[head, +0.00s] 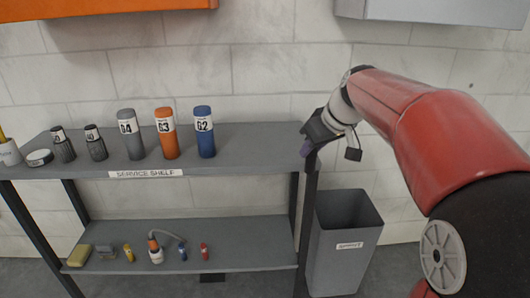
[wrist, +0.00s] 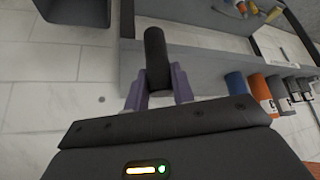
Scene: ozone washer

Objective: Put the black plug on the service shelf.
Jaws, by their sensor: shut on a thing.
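My gripper (head: 308,146) hangs at the right end of the service shelf (head: 255,150) in the head view. In the wrist view my gripper (wrist: 158,92) has its purple fingers shut on the black plug (wrist: 156,50), a dark cylinder that sticks out beyond the fingertips. In the head view the plug is hard to tell from the dark shelf post behind it. The service shelf is a grey upper board with a label on its front edge. I cannot tell whether the plug touches it.
Blue G2 (head: 205,135), orange G3 (head: 166,137) and grey G4 (head: 130,138) bottles stand on the shelf, with dark knobbed items (head: 95,147) further left. Bare shelf lies right of the blue bottle. A grey bin (head: 345,228) stands right of the rack. Small items line the lower shelf (head: 240,240).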

